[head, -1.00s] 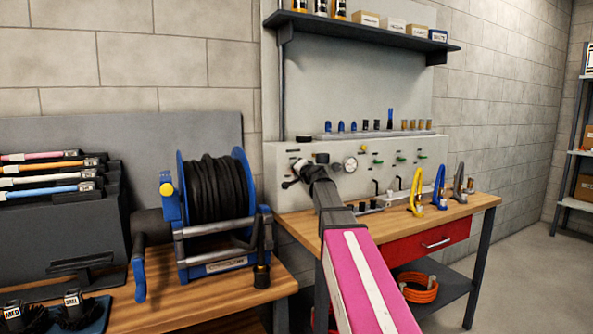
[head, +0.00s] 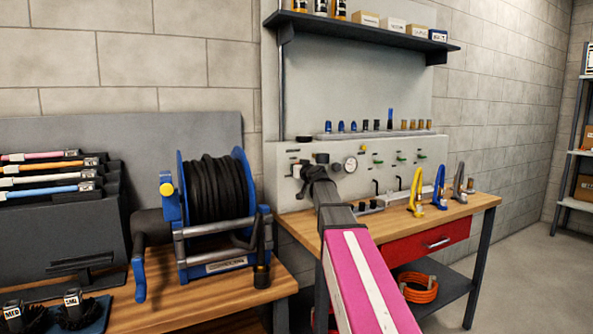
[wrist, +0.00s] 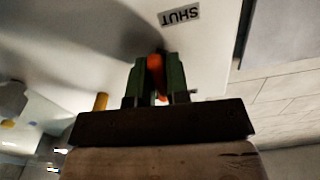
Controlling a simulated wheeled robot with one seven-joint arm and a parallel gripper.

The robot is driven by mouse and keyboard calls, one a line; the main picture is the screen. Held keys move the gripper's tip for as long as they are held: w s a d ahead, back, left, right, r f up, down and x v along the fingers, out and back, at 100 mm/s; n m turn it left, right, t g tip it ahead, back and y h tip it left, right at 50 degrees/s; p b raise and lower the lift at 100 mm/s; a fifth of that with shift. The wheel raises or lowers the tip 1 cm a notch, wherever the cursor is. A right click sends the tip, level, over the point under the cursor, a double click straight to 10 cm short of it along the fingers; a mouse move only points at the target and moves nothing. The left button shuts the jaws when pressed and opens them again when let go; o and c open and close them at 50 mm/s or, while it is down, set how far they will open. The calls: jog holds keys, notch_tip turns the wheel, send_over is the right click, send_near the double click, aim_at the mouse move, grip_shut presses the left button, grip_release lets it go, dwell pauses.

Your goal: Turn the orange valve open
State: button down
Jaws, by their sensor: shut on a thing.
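The orange valve (wrist: 155,63) shows in the wrist view as a narrow orange piece between the two green fingers. My gripper (wrist: 157,72) is shut on it, with a finger on each side. A "SHUT" label (wrist: 179,14), upside down in this view, is on the pale panel just beyond the fingertips. In the head view my gripper (head: 305,184) is at the left part of the grey panel (head: 290,200) on the workbench. There my own wrist hides the valve, and its turn angle cannot be read.
A round gauge (head: 350,164) is just right of my wrist on the panel. Yellow, blue and grey clamp-like tools (head: 416,192) stand on the bench (head: 470,204) further right. A blue hose reel (head: 215,200) stands at left. A shelf (head: 370,33) hangs above.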

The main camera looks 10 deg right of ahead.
jog(key=shift+n, duration=0.6)
jog(key=c, duration=1.1)
grip_release()
jog(key=shift+c, duration=0.2)
jog(key=v, duration=1.1)
